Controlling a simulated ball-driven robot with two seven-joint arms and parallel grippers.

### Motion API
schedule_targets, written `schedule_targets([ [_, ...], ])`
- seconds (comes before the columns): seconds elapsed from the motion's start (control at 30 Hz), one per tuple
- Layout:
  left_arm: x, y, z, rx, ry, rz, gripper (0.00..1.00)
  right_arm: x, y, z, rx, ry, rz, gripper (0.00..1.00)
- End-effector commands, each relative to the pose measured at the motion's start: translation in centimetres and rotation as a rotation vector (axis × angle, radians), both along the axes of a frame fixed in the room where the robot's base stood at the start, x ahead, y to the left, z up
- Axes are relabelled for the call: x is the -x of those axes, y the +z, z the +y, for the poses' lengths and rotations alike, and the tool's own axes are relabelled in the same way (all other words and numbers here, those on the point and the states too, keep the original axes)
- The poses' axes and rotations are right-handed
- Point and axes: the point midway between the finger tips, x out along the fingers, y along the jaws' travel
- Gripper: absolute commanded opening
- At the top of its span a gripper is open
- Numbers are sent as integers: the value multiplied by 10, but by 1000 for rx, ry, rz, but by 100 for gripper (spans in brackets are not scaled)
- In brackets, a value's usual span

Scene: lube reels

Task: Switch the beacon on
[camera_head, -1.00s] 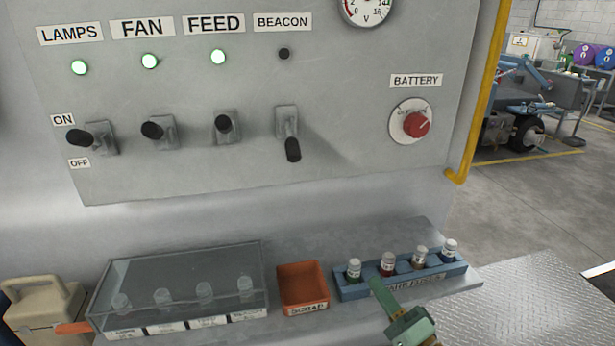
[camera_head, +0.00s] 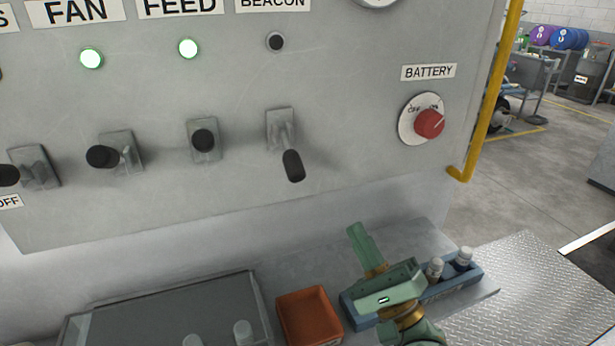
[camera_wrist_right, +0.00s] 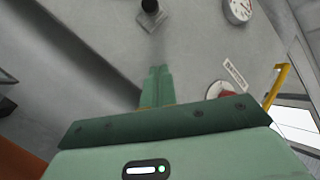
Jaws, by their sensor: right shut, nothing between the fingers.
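The beacon switch (camera_head: 290,160) is a lever with a black tip that hangs down, under the BEACON label (camera_head: 275,4). The small beacon lamp (camera_head: 276,41) above it is dark. My right gripper (camera_head: 357,232) is green, shut and empty, below and to the right of the beacon lever and apart from it. In the right wrist view, the shut fingers (camera_wrist_right: 157,80) point up towards a black-tipped lever (camera_wrist_right: 150,8) at the top edge. My left gripper is not in view.
The red battery knob (camera_head: 429,123) is to the right. A yellow rail (camera_head: 487,95) edges the panel.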

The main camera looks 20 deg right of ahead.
Motion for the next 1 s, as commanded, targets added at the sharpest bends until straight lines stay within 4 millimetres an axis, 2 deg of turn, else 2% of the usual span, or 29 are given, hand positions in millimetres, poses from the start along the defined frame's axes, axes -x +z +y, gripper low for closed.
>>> schedule_targets([
  [0.17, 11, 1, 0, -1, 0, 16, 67, -1, 0, 0, 1, -1, 0, 0],
  [0.37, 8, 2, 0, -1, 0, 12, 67, -13, 11, 4, -1, -3, -4, 0],
  [0.77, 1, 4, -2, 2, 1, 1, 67, -76, 61, 23, -2, -1, -4, 0],
  [1.0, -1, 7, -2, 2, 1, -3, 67, -67, 76, 49, -2, 0, 0, 0],
])
